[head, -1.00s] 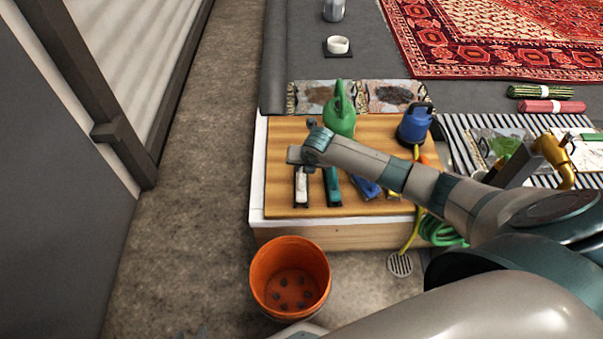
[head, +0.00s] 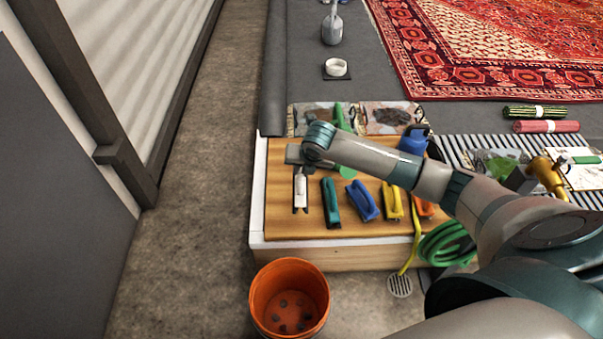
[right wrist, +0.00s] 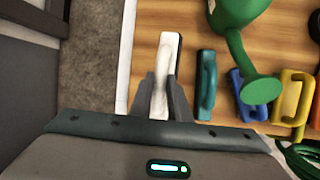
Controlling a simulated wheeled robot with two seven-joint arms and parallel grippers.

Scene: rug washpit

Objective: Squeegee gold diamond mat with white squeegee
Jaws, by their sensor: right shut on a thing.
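The white squeegee (head: 300,190) is at the left end of a row of coloured tools over the wooden bench top. My right gripper (head: 298,165) is shut on its handle from above. In the right wrist view the white handle (right wrist: 168,55) stands between the dark fingers (right wrist: 160,95). I cannot tell how far the squeegee is clear of the wood. Two patterned mats, one (head: 312,117) and another (head: 392,116), lie along the bench's back edge. I cannot make out a gold diamond pattern on either. My left gripper is not in view.
Teal (head: 331,202), blue (head: 361,201) and yellow (head: 392,202) tools stand to the right. A green watering can (right wrist: 240,15) is close by. An orange bucket (head: 290,300) stands before the bench (head: 340,258). A green hose (head: 445,243) lies right. The left floor is clear.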

